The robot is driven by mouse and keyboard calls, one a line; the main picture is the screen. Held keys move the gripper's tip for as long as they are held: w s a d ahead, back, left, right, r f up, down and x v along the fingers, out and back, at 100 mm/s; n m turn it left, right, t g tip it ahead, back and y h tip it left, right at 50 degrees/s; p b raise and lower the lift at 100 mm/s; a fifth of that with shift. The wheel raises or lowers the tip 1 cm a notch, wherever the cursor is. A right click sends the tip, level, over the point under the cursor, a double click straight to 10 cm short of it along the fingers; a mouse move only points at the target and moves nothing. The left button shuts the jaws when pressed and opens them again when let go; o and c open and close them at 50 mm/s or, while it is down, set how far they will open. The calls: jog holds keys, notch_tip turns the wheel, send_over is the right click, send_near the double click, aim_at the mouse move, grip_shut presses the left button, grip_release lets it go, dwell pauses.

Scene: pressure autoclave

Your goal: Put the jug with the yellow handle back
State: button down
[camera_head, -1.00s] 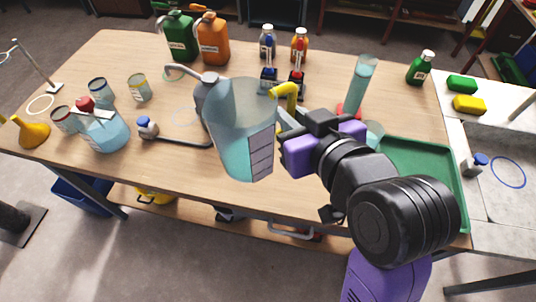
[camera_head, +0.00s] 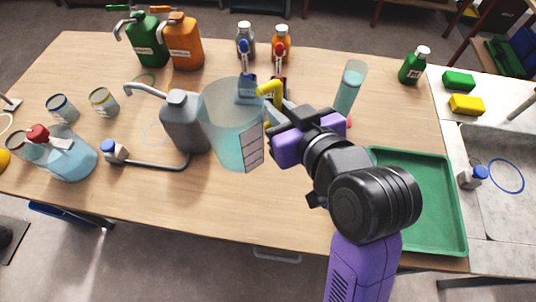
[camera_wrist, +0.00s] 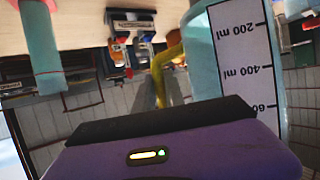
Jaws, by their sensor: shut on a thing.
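The jug (camera_head: 228,125) is large and see-through, with a teal tint, a white label and a yellow handle (camera_head: 269,91). My gripper (camera_head: 277,118) is shut on the jug at its handle side. The jug is upright in front of the grey can in the head view, and seems held above the table (camera_head: 215,205). In the wrist view, the jug (camera_wrist: 203,50) shows on the right with its label marked in ml, and the yellow handle (camera_wrist: 158,78) is beside it. The fingertips are mostly hidden.
A grey can (camera_head: 181,118) with a spout stands just left of the jug. A green tray (camera_head: 450,235) lies empty at the right. A tall teal cylinder (camera_head: 350,88) stands behind my gripper. Green (camera_head: 148,45) and orange (camera_head: 184,45) canisters stand at the back left. The front middle is clear.

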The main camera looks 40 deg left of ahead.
notch_tip(320, 180, down, 16)
jog(key=shift+r, duration=0.15)
dwell(0.3)
jog(key=c, duration=1.4)
grip_release()
jog(key=shift+d, duration=0.1)
jog(key=b+v, duration=0.1)
jog(key=v, duration=1)
jog(key=shift+s+d+r, duration=0.15)
jog(key=shift+s+d, duration=0.05)
jog(key=shift+d, duration=0.15)
